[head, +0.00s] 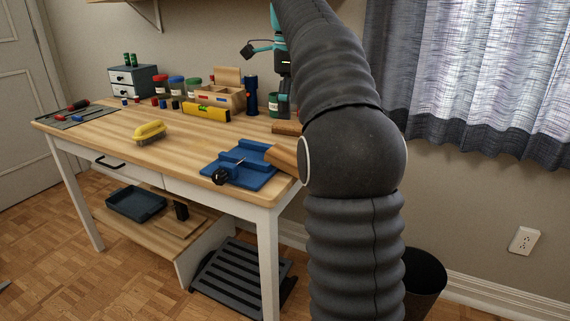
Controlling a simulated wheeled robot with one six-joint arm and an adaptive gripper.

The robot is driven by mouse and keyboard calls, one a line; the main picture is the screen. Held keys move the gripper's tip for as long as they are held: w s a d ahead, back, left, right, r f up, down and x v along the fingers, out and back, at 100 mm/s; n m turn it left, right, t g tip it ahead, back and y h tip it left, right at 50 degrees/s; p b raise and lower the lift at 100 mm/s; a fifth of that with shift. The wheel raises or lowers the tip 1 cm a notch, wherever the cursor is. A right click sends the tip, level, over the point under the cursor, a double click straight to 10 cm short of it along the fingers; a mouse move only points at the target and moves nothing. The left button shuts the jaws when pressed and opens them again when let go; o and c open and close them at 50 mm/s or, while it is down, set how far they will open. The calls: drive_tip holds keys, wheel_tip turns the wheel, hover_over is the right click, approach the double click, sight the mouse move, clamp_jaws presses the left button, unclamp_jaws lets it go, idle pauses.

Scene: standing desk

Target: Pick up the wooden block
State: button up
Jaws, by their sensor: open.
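Two wooden pieces show near the right end of the desk. A small wooden block (287,128) lies toward the back, its right end hidden behind my arm. A larger wooden piece (283,156) lies beside the blue vise, also partly covered by my arm. I cannot tell for sure which is the task's block. My gripper (284,92) hangs from the dark and teal wrist above the back of the desk, higher in the picture than both pieces. It is open, and no held object shows. Its fingertips are small and hard to make out.
The blue vise (241,164) sits at the front right. The desk's middle (195,135) is clear.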

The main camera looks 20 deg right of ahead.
drive_tip(key=f+m+b, duration=0.1)
drive_tip(key=f+b, duration=0.1)
drive_tip(key=f, duration=0.2)
drive_tip(key=w+d+f+b, duration=0.1)
drive_tip(key=f+b, duration=0.1)
drive_tip(key=f, duration=0.3)
drive_tip(key=d+f+m+b, duration=0.1)
drive_tip(key=f+b, duration=0.1)
drive_tip(key=f, duration=0.3)
drive_tip(key=shift+w+m, duration=0.2)
drive_tip(key=shift+m, duration=0.1)
drive_tip(key=shift+c, duration=0.3)
drive_tip(key=c, duration=1.3)
drive_tip(key=shift+r, duration=0.1)
